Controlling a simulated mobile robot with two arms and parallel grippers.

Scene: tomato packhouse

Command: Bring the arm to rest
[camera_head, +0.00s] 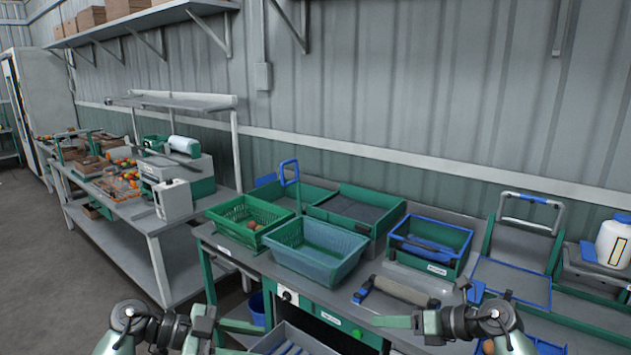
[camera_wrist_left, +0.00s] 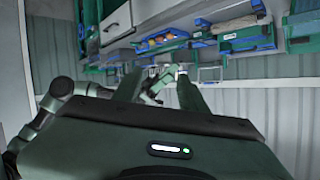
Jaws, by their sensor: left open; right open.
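My left gripper (camera_head: 255,327) is low in the head view, left of centre, held in front of the bench. In the left wrist view its two green fingers (camera_wrist_left: 160,90) stand apart with nothing held between them. Part of my right arm shows beyond them. My right gripper (camera_head: 385,321) is low in the head view, right of centre, pointing left toward the left one. It is open and I see nothing held in it. Both grippers appear apart from the bench items, though the exact gap below them is hard to tell.
Floor (camera_head: 60,290) is clear at left.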

